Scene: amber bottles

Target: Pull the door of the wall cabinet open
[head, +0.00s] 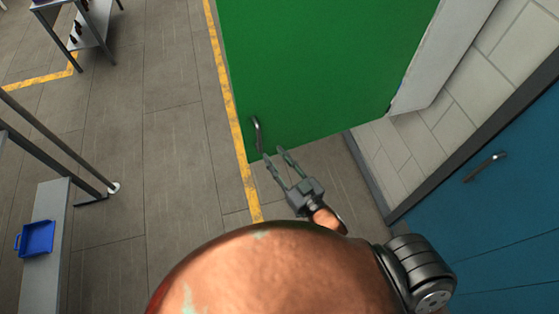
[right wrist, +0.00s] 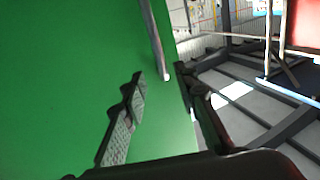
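The green door (head: 315,65) of the wall cabinet stands swung out from the wall, at a wide angle to it. The pale cabinet body (head: 440,50) is at its right edge. The door's grey bar handle (head: 257,135) is near its lower left corner. My right gripper (head: 272,154) is open, its fingertips just below and right of the handle. In the right wrist view, the handle (right wrist: 155,40) has its lower end in the gap between the two spread fingers, near the tips; I cannot tell whether they touch it. My left gripper is not in view.
A blue door (head: 510,200) with a handle is at the right, beside the white tiled wall (head: 480,105). A bench with a blue tray (head: 36,238) is at the left. A table (head: 92,25) stands at the upper left. The floor left of the green door is clear.

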